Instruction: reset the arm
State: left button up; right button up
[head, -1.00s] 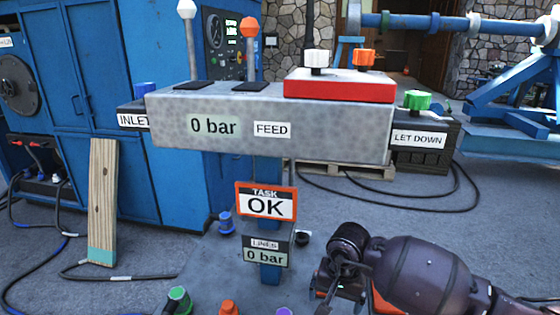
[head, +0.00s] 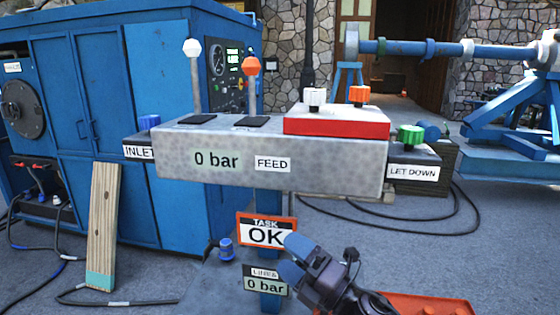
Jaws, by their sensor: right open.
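My right gripper (head: 300,258) is at the lower middle of the head view, its arm coming in from the lower right. It is open, with nothing seen between its blue-tipped fingers. It overlaps the lower right edge of the orange-framed "TASK OK" sign (head: 266,235) in the picture; whether it touches the sign cannot be told. The grey valve block (head: 230,165) above it reads "0 bar" and "FEED". The "LINES 0 bar" sign (head: 264,285) is just left of the gripper. My left gripper is not in view.
White (head: 192,48) and orange (head: 251,67) topped levers rise from the block. A red plate (head: 336,122) bears white and orange knobs. A green knob (head: 410,135) sits above "LET DOWN". A wooden plank (head: 102,225) leans on the blue cabinet (head: 95,110). Black hoses (head: 440,215) lie on the floor.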

jog(key=s+d+f+m+t+h+p, duration=0.1)
jog(key=s+d+f+m+t+h, duration=0.15)
jog(key=d+f+m+h, duration=0.65)
jog(key=s+d+f+m+t+h+p, duration=0.2)
jog(key=s+d+m+h, duration=0.25)
jog(key=m, duration=0.85)
pick_arm(q)
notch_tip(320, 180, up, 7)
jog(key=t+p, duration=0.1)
jog(key=p, duration=0.2)
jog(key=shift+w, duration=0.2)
pick_arm(e)
jog(key=s+d+f+m+g+h, duration=0.1)
jog(key=s+d+f+m+g, duration=0.1)
jog(key=s, duration=0.6)
jog(key=s+d+f+m+g+h, duration=0.1)
jog(key=s+d+f+m+g, duration=0.1)
jog(key=s+d+f, duration=0.3)
jog(key=s+d+f+m+g+h, duration=0.2)
jog(key=s+d+f+m, duration=0.2)
jog(key=s+f, duration=0.3)
jog(key=s, duration=0.4)
jog(key=shift+s+d, duration=0.25)
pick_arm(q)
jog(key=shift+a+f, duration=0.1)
